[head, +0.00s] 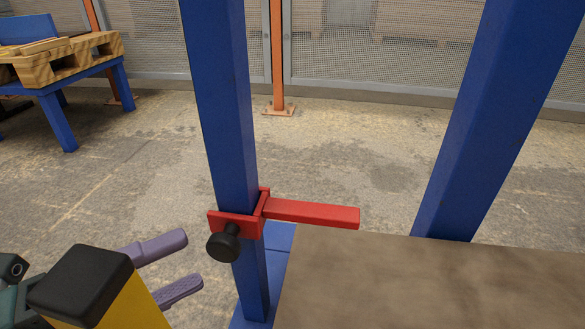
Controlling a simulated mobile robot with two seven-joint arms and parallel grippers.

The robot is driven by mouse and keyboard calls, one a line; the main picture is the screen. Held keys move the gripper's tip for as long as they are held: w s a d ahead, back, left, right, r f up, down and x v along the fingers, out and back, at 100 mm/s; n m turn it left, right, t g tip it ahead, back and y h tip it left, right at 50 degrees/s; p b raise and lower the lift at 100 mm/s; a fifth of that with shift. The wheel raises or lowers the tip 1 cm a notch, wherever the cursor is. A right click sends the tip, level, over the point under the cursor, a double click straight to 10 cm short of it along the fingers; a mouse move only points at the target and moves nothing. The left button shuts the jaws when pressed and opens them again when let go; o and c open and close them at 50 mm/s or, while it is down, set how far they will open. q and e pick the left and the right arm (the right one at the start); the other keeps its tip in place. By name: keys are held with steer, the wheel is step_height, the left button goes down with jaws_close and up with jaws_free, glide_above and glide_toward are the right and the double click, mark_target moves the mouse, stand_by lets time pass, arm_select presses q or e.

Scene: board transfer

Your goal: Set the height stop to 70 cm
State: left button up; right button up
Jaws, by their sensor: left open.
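The height stop (311,213) is a red clamp with a red arm that points right. It sits around the left blue post (225,110), low in the view, near the level of the grey-brown board (440,285). A black round knob (223,243) sticks out from the clamp's front. My left gripper (182,268) is at the lower left, with its two purple fingers apart and empty. It is left of the knob and a little below it, not touching. No height scale or number can be read on the post. My right gripper is not in view.
A second blue post (500,120) stands at the right, behind the board. A wooden pallet (70,58) rests on a blue stand at the upper left. A mesh fence (390,45) with orange posts runs along the back. The concrete floor (130,170) between is clear.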

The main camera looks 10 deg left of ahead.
mark_target(237, 242)
arm_select(q)
steer(key=shift+w+d+f+b, duration=0.1)
steer(key=shift+w+d+b, duration=0.2)
steer(key=shift+d, duration=0.25)
steer(key=shift+w+d+b, duration=0.15)
steer(key=shift+w+d, duration=0.1)
steer(key=shift+d, duration=0.25)
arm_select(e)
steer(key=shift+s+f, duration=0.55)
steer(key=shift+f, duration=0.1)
arm_select(q)
steer(key=b+x, duration=0.1)
steer(key=x, duration=0.5)
steer(key=shift+w+a+b, duration=0.1)
steer(key=shift+a+b, duration=0.05)
steer(key=shift+b, duration=0.25)
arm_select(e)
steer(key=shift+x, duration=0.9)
arm_select(q)
steer(key=shift+w+d, duration=0.15)
steer(key=shift+d, duration=0.15)
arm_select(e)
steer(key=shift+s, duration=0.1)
arm_select(q)
steer(key=shift+c, duration=0.3)
jaws_close()
